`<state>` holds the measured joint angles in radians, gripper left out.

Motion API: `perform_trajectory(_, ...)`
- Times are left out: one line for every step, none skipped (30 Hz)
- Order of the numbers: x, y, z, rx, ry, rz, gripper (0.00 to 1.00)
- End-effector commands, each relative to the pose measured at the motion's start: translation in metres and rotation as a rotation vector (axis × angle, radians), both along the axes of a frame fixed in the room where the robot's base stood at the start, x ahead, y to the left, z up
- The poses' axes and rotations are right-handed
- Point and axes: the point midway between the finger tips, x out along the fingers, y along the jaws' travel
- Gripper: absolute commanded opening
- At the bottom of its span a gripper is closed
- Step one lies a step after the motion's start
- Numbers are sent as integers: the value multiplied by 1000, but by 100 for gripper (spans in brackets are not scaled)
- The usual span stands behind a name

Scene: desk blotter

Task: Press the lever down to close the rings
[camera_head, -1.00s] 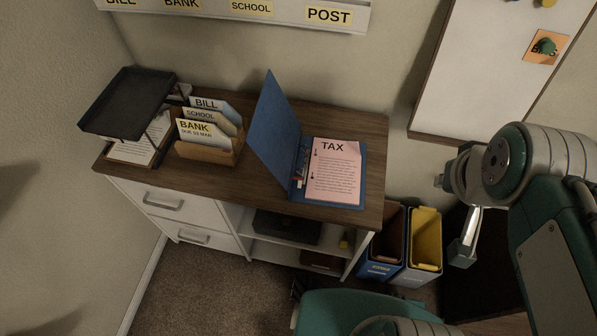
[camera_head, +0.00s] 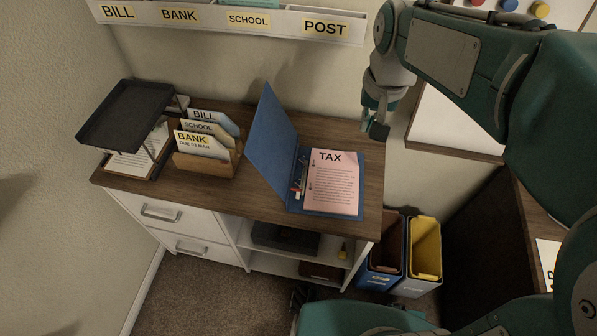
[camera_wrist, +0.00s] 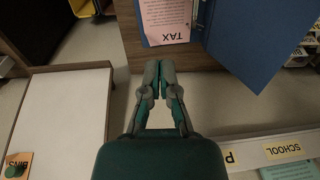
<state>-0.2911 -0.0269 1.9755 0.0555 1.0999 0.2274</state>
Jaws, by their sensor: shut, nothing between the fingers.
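A blue ring binder (camera_head: 270,150) lies open on the wooden cabinet top, its cover standing up at the left. A pink TAX sheet (camera_head: 334,183) lies on its right side. The ring mechanism with its lever (camera_head: 301,176) runs along the sheet's left edge; it is too small to tell whether the rings are open. My gripper (camera_head: 376,130) is shut and empty, above and to the right of the binder, apart from it. In the wrist view, the shut fingers (camera_wrist: 158,66) point toward the binder cover (camera_wrist: 262,40) and the TAX sheet (camera_wrist: 166,20).
A letter sorter (camera_head: 207,160) with envelopes and a black tray (camera_head: 127,113) stand left of the binder. A labelled wall rack (camera_head: 230,20) hangs above. Blue and yellow bins (camera_head: 424,250) stand on the floor at right.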

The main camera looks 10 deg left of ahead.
Motion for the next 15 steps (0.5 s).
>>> perform_trajectory(6,9,-6,-3,23,7,0)
perform_trajectory(10,14,-9,-5,35,8,0)
perform_trajectory(14,21,-14,-8,50,10,0)
perform_trajectory(17,26,-17,-10,63,12,0)
perform_trajectory(20,31,-21,-12,74,13,0)
perform_trajectory(24,38,-25,-16,91,16,0)
perform_trajectory(27,43,-29,-18,102,17,0)
perform_trajectory(29,49,-33,-21,114,18,0)
perform_trajectory(33,56,-39,-25,129,20,0)
perform_trajectory(35,61,-43,-27,141,22,0)
perform_trajectory(37,67,-47,-31,152,24,0)
perform_trajectory(40,74,-53,-35,168,25,0)
perform_trajectory(42,79,-58,-39,179,26,0)
perform_trajectory(44,85,-63,-44,191,28,0)
perform_trajectory(46,92,-69,-49,205,31,0)
